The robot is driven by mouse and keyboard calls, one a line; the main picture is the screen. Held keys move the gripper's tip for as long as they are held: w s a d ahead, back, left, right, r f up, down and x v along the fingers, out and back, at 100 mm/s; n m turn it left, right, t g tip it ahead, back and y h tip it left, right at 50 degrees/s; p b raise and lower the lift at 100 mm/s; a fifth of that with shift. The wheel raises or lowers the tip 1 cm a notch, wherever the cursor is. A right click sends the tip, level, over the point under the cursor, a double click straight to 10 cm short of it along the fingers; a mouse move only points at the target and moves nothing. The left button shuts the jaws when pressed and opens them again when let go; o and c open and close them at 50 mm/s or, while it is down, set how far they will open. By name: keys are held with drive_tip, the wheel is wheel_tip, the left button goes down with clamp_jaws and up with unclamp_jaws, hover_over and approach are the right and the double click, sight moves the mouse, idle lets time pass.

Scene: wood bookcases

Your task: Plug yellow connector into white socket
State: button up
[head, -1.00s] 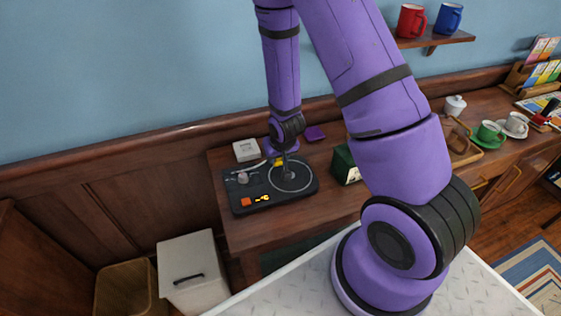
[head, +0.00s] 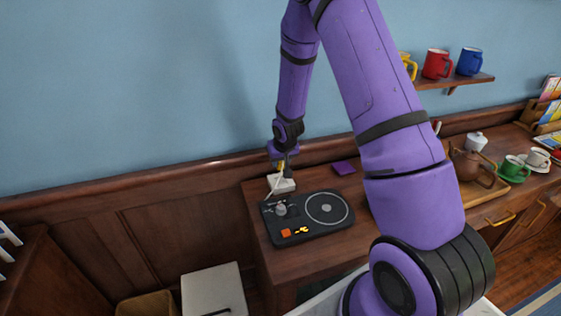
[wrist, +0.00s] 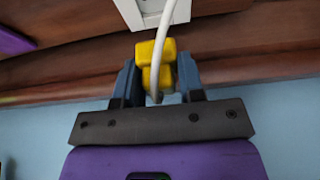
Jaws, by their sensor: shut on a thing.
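My gripper (wrist: 156,78) is shut on the yellow connector (wrist: 153,52), with one blue-grey finger on each side of it. A white cord (wrist: 166,25) runs from the connector across the top of the wrist view. The white socket box (wrist: 132,14) is partly cut off at the top of that view, just beyond the connector. In the head view my gripper (head: 282,162) is directly over the white socket box (head: 281,183) at the back of the cabinet top. I cannot tell whether the connector touches the socket; its opening is hidden.
A black device (head: 308,220) with a round grey pad and an orange button lies just in front of the white box. A purple flat item (head: 344,168) lies to the right. A tray with a brown teapot (head: 473,166) stands farther right. The wall is close behind.

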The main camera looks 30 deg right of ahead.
sight(280, 181)
drive_tip(key=shift+f, duration=2.85)
drive_tip(key=shift+f, duration=0.35)
drive_tip(key=shift+s+a+f, duration=0.1)
drive_tip(key=shift+s+f, duration=0.3)
drive_tip(key=shift+f, duration=0.2)
idle(0.6)
drive_tip(key=o, duration=0.8)
drive_tip(key=shift+c, duration=0.2)
drive_tip(key=shift+r, duration=0.3)
drive_tip(key=shift+o, duration=0.9)
drive_tip(key=shift+s+r, duration=0.1)
drive_tip(key=shift+r, duration=0.2)
drive_tip(key=d+v, duration=0.1)
drive_tip(key=v, duration=0.9)
drive_tip(key=shift+a+r, duration=0.35)
drive_tip(key=shift+w+r, duration=0.1)
drive_tip(key=shift+w, duration=0.1)
